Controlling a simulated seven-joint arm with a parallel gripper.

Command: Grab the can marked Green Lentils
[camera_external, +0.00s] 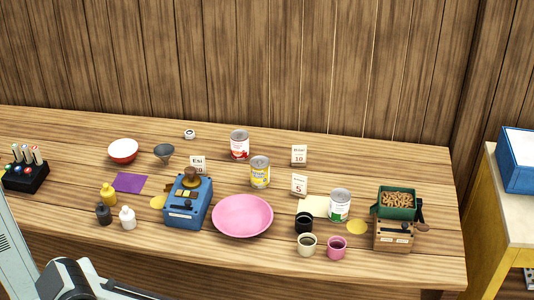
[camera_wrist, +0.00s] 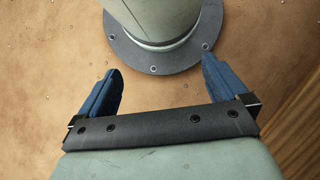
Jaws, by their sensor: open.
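A can with a green and white label (camera_external: 340,205) stands upright at the right of the counter, left of a green-topped box. Its lettering is too small to read. A can with a red label (camera_external: 240,145) stands farther back, and a can with a yellow label (camera_external: 260,172) stands in the middle. My gripper (camera_wrist: 160,64) is open and empty in the wrist view, its two blue fingers spread apart above my own round base. No can shows in that view. In the external view only part of my arm shows at the bottom left; the fingers are not visible there.
A black cup (camera_external: 304,223), a cream cup (camera_external: 307,245) and a pink cup (camera_external: 336,247) stand close to the green-labelled can. The green-topped box (camera_external: 394,236) is at its right. A pink bowl (camera_external: 242,216) and a blue device (camera_external: 187,203) stand left. A price card (camera_external: 299,185) is behind.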

